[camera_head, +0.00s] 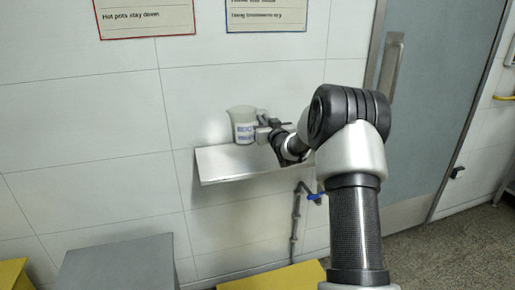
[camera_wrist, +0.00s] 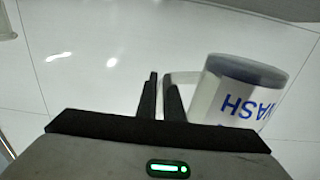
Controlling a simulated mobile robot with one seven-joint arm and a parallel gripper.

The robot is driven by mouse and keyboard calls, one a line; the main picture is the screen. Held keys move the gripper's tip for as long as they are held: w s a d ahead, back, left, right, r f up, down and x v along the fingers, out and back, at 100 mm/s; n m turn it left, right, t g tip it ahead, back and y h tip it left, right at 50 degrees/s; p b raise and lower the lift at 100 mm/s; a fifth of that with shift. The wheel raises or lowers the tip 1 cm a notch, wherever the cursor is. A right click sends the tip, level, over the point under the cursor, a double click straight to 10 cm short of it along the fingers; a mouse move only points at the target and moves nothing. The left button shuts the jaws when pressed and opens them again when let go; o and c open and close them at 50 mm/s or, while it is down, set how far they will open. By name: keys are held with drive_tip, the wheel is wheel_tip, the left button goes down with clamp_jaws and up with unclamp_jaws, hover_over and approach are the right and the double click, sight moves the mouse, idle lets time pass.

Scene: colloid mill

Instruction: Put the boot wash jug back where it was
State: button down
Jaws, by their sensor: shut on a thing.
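The boot wash jug (camera_head: 243,128) is a pale, translucent jug with a white label and blue lettering. It is upright at the metal wall shelf (camera_head: 215,165); I cannot tell whether its base touches the shelf. My gripper (camera_head: 264,130) comes from the right and is shut on the jug's handle. In the wrist view the jug (camera_wrist: 232,95) appears upside down, with part of the word "WASH" showing. There the fingers of my gripper (camera_wrist: 161,85) are close together at the handle (camera_wrist: 184,78), left of the jug's body. The fingers partly hide the handle.
A pipe with a blue valve lever (camera_head: 316,196) runs below the shelf's right end. A grey-topped box (camera_head: 118,265) and yellow surfaces (camera_head: 275,278) stand below. A grey door (camera_head: 435,110) is at the right. The shelf's left part is bare. Signs (camera_head: 145,15) hang above.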

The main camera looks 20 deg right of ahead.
wheel_tip(320, 180, down, 7)
drive_tip(key=shift+b, duration=0.4)
drive_tip(key=shift+f+b, duration=0.2)
drive_tip(key=shift+b, duration=0.1)
drive_tip(key=c, duration=1.9)
unclamp_jaws()
drive_tip(key=shift+r, duration=0.1)
drive_tip(key=shift+r+p, duration=0.25)
drive_tip(key=shift+p, duration=0.2)
drive_tip(key=s, duration=1.2)
drive_tip(key=shift+f, duration=0.15)
drive_tip(key=shift+a, duration=0.1)
